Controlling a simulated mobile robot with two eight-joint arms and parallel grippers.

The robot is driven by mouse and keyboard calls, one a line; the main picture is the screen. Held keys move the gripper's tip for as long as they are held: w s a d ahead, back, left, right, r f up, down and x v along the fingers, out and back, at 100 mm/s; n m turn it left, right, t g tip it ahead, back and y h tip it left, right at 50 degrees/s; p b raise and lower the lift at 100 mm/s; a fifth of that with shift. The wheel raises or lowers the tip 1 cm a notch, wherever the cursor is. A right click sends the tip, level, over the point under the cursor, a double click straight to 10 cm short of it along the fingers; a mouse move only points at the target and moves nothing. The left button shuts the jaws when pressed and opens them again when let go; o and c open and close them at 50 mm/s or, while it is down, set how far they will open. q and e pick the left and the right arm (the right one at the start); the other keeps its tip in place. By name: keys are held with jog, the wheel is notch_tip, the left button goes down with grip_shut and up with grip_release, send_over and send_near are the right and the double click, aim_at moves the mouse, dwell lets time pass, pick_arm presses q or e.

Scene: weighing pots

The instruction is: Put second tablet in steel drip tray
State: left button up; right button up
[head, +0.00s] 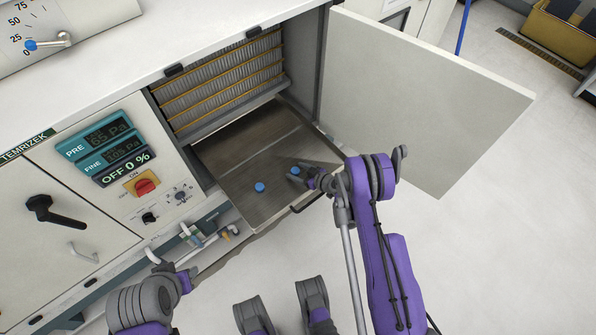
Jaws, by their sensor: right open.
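The steel drip tray (232,150) is a shallow metal tray extending out of the open cabinet. One blue tablet (260,187) lies flat on it. A second blue tablet (295,170) shows at the fingertips of my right gripper (297,175), over the tray's right part. The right gripper is open; its dark fingers partly cover this tablet, and I cannot tell whether the tablet touches the tray or a finger. My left gripper (172,266) is low at the left, in front of the cabinet and away from the tray; its fingers are unclear.
The open cabinet door (420,95) stands to the right of the tray, close to my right arm. A pleated filter (225,85) is behind and above the tray. The control panel (130,160) with knobs is at the left.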

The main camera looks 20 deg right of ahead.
jog(key=v, duration=0.7)
jog(key=shift+r+p, duration=0.1)
jog(key=shift+p, duration=0.2)
jog(key=b+v, duration=0.3)
jog(key=b, duration=0.1)
jog(key=shift+s+d+b, duration=0.2)
jog(key=shift+s+b, duration=0.2)
jog(key=s+a+r+m+g+h, duration=0.15)
jog(key=s+a+r, duration=0.25)
jog(key=r, duration=0.4)
jog(key=s+a+r+m+g+h, duration=0.1)
jog(key=s+a+r+g, duration=0.25)
jog(key=r, duration=0.45)
jog(key=s+r+m+h, duration=0.1)
jog(key=s+r, duration=0.2)
jog(key=s, duration=0.6)
jog(key=s+r+m+g+h, duration=0.1)
jog(key=s+r+m+h, duration=0.1)
jog(key=s, duration=0.7)
jog(key=shift+r, duration=0.4)
jog(key=shift+h, duration=0.25)
